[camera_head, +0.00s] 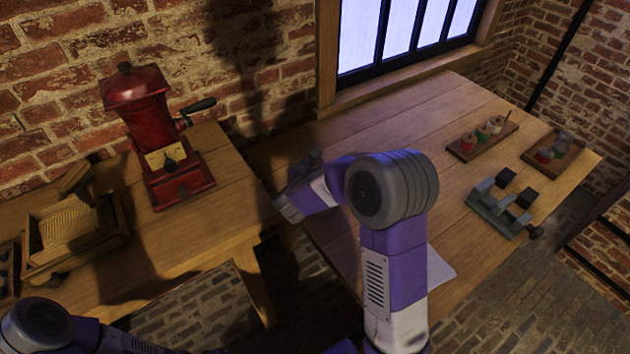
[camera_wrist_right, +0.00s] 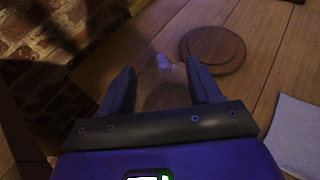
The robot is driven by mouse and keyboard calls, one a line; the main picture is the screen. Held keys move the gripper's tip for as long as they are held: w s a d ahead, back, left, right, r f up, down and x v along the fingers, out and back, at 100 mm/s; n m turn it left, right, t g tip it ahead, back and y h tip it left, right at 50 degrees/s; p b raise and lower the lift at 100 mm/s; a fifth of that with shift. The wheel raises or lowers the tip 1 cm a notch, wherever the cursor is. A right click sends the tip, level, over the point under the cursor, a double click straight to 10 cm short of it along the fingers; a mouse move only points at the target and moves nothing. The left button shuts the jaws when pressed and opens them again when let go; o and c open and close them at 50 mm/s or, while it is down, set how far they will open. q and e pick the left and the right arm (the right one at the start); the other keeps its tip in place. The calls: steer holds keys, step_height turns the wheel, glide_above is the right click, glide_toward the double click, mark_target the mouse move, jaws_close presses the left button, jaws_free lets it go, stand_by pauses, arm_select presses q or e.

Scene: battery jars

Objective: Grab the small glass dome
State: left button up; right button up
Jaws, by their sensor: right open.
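My right gripper (camera_head: 292,182) is over the near left part of the right-hand table in the head view. In the right wrist view its two fingers (camera_wrist_right: 160,66) stand apart. A faint, clear glass shape, which looks like the small glass dome (camera_wrist_right: 163,62), shows between and just past the fingertips. Its outline is hard to make out, and I cannot tell whether either finger touches it. I cannot make the dome out in the head view. My left arm shows at the bottom left of the head view, but its gripper cannot be made out.
A round wooden base (camera_wrist_right: 212,47) lies just beyond the right finger, near a pale cloth or sheet (camera_wrist_right: 296,137). Small trays (camera_head: 482,141) and a grey metal device (camera_head: 500,207) stand farther right. A red grinder (camera_head: 140,115) and wooden box (camera_head: 70,230) occupy the left table.

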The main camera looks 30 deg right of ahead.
mark_target(320, 162)
steer(key=x, duration=0.5)
steer(key=shift+w+f+b, duration=0.2)
steer(key=shift+f+b, duration=0.05)
steer(key=shift+b, duration=0.05)
jaws_close()
